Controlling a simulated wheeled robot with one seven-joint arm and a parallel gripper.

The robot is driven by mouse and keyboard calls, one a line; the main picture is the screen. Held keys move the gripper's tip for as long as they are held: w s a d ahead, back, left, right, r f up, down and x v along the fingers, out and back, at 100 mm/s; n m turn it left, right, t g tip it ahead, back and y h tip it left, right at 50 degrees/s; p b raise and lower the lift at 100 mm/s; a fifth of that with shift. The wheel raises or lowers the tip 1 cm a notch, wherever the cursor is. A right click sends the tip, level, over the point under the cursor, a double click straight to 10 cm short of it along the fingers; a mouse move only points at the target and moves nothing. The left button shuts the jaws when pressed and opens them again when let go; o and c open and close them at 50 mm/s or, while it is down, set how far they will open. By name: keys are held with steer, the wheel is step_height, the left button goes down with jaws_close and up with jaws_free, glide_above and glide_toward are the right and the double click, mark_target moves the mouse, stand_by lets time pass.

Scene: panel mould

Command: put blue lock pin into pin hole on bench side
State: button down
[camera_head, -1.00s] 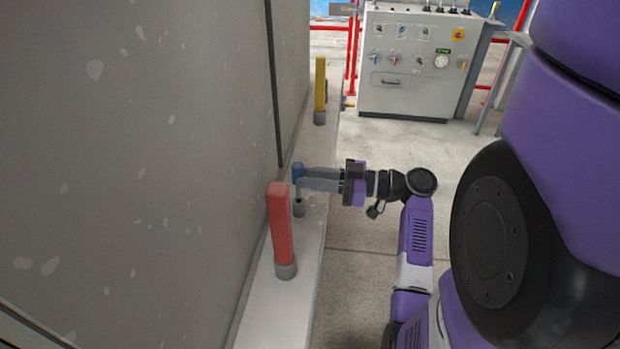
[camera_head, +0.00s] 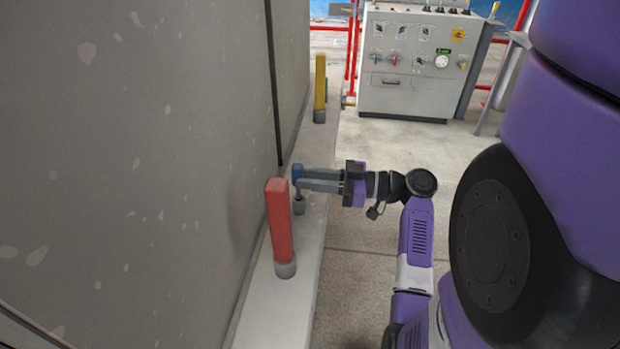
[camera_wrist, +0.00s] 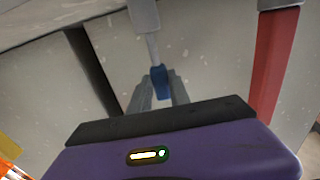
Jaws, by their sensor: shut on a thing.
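The blue lock pin (camera_head: 297,172) stands roughly upright over the bench side, its grey shank running down to a grey pin hole collar (camera_head: 299,207). My gripper (camera_head: 300,179) reaches in from the right and is shut on the pin's blue head. In the wrist view, which looks upside down, the blue head (camera_wrist: 160,80) sits between my fingers (camera_wrist: 158,92). Its shank meets the collar (camera_wrist: 143,14) there. I cannot tell how deep the tip is in the collar.
A red pin (camera_head: 279,222) stands in its collar close in front of my gripper. A yellow pin (camera_head: 320,85) stands farther back. A large grey panel (camera_head: 130,150) rises on the left. A control cabinet (camera_head: 410,65) is at the back; the floor between is clear.

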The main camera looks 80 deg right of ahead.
steer(key=shift+f+b, duration=2.05)
steer(key=shift+f, duration=0.2)
steer(key=c, duration=1.1)
jaws_free()
steer(key=shift+c, duration=0.2)
steer(key=s, duration=0.7)
steer(key=shift+s+d+b, duration=0.25)
steer(key=shift+s+b, duration=0.15)
steer(key=shift+b, duration=0.05)
